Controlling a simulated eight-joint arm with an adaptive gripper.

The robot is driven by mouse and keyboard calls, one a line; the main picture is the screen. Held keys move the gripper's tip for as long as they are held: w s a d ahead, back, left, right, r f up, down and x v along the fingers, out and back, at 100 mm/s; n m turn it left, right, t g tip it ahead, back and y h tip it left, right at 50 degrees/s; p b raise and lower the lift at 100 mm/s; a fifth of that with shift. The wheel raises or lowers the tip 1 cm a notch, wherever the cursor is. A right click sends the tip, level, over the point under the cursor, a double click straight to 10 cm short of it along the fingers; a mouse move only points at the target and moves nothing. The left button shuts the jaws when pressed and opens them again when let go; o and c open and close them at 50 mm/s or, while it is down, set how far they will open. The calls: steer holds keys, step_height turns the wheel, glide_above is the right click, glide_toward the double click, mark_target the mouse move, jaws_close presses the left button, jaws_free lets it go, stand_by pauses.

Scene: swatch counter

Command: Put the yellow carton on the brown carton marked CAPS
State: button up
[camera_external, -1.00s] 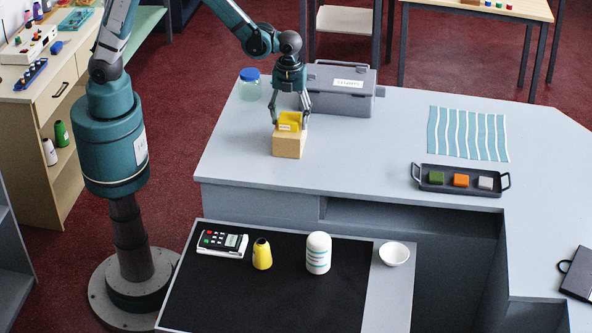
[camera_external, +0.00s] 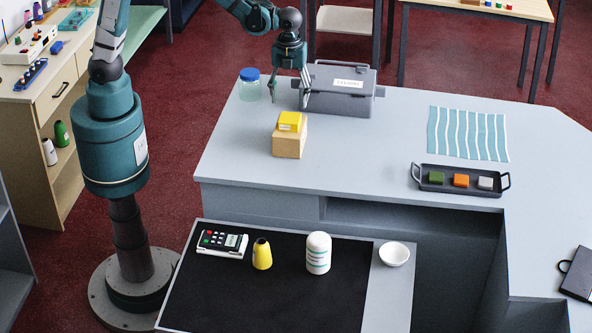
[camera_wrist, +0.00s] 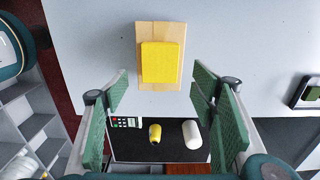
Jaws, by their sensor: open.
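The yellow carton (camera_external: 290,121) rests flat on top of the brown carton (camera_external: 289,144), which stands on the grey counter. In the wrist view the yellow carton (camera_wrist: 162,62) lies within the outline of the brown carton (camera_wrist: 145,30), whose edges show around it. The writing on the brown carton cannot be read. My gripper (camera_external: 288,103) is open and empty, above and behind the cartons and apart from them. In the wrist view its fingers (camera_wrist: 160,95) are spread wide with nothing between them.
A grey toolbox (camera_external: 341,92) stands right of my gripper and a blue-lidded jar (camera_external: 250,85) stands left. A dark tray (camera_external: 450,189) with coloured blocks and a striped cloth (camera_external: 469,134) lie further right. The counter between is clear.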

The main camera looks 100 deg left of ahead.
steer(key=shift+r, duration=1.75)
steer(key=shift+r, duration=0.1)
steer(key=s+r+n+t, duration=0.3)
steer(key=s+r+n, duration=0.55)
steer(key=s, duration=0.45)
steer(key=s+n+t, duration=0.4)
steer(key=s+n, duration=0.5)
steer(key=s, duration=0.5)
steer(key=shift+s+d+r, duration=0.2)
steer(key=shift+s+r, duration=0.15)
steer(key=shift+r, duration=0.05)
steer(key=shift+n, duration=0.25)
